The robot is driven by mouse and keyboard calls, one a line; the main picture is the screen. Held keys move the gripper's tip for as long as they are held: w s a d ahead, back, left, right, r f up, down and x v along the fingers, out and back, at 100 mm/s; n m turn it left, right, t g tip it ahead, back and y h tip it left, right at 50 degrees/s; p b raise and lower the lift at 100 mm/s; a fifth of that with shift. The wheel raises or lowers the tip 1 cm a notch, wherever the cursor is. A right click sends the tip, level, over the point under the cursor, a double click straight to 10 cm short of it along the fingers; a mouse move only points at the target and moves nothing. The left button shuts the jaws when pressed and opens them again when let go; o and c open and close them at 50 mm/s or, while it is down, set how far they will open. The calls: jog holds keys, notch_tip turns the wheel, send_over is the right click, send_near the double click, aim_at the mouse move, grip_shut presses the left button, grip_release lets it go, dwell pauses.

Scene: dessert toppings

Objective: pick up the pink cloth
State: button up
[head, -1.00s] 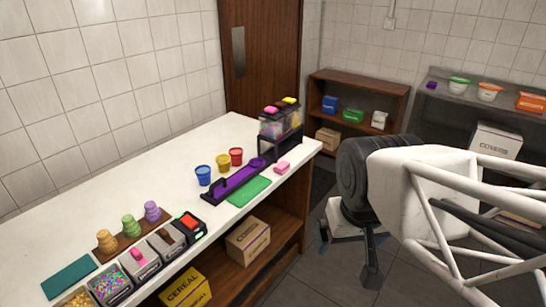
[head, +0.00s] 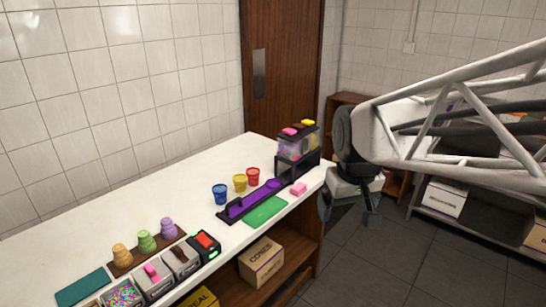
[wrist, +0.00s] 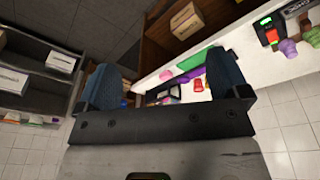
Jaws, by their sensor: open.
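The pink cloth (head: 298,188) looks like a small folded pink block. It lies on the white counter near its right end, beside the green mat. It shows small in the wrist view (wrist: 166,76), between my fingers in the picture but well beyond them. My gripper (head: 348,212) hangs off the counter's right end, to the right of the cloth and apart from it. Its two blue-grey fingers also show in the wrist view (wrist: 164,68), spread with nothing between them.
A dark rack with topping containers (head: 298,150) stands behind the cloth. A purple tray (head: 252,200), green mat (head: 265,212) and blue, yellow and red cups (head: 220,194) lie to its left. The counter (head: 130,205) has bare room along the back. Shelves (head: 485,200) stand at right.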

jog(key=w+f+n, duration=0.1)
jog(key=w+n, duration=0.1)
jog(key=w, duration=1.2)
jog(key=n+g, duration=0.2)
jog(key=n, duration=0.3)
send_over(299, 186)
jog(key=f, duration=1.3)
jog(key=s+f, duration=0.1)
jog(key=f, duration=0.5)
jog(key=shift+d+f, duration=0.2)
jog(key=shift+f, duration=0.05)
jog(key=shift+w+f, duration=0.35)
jog(key=shift+w, duration=0.1)
jog(key=shift+f, duration=1.3)
jog(key=shift+s+a+f, duration=0.1)
jog(key=shift+f, duration=2.5)
